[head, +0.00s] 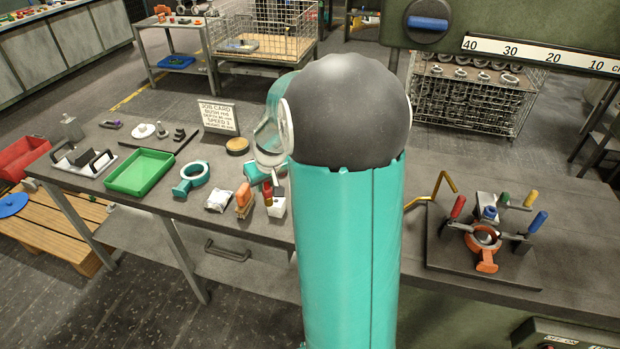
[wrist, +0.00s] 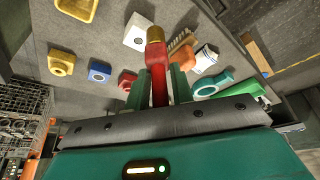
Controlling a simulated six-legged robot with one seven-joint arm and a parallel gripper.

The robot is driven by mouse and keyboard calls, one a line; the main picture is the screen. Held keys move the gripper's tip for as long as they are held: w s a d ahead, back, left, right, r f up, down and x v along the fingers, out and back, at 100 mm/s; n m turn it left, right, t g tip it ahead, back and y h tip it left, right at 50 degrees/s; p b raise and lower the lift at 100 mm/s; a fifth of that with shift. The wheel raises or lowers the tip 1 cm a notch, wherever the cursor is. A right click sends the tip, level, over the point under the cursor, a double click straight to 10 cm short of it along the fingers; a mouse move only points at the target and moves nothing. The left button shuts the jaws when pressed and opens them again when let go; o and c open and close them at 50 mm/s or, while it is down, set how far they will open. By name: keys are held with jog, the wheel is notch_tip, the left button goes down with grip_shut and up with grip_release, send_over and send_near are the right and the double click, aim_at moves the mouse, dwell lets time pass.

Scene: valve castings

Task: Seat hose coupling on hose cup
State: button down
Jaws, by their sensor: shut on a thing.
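The red hose coupling (wrist: 159,84) with a brass-coloured end (wrist: 155,47) is held between the green fingers of my gripper (wrist: 161,82) in the wrist view. In the head view the coupling (head: 267,189) hangs upright below my gripper (head: 266,181), which is partly hidden by my arm. A white block (wrist: 139,32) with a dark round hole lies just past the brass end in the wrist view; in the head view this white block (head: 278,208) appears beside the coupling's lower end. Blue (wrist: 99,70), red (wrist: 127,80) and yellow (wrist: 61,63) holed blocks stand nearby. Which one is the hose cup I cannot tell.
An orange-handled brush (head: 244,200), a white packet (head: 219,200), a teal ring casting (head: 190,178) and a green tray (head: 140,172) lie to the left. A clamp fixture (head: 486,238) with coloured handles stands on the right. My arm hides the middle of the bench.

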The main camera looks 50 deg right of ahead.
jog(key=s+d+m+h, duration=0.1)
jog(key=s+d+m, duration=0.2)
jog(key=s+d, duration=0.4)
jog(key=d+f, duration=0.1)
jog(key=d, duration=0.2)
jog(key=shift+g, duration=0.3)
jog(key=shift+a+r, duration=0.1)
jog(key=shift+f, duration=2.05)
jog(key=shift+f, duration=0.75)
jog(key=shift+f, duration=0.1)
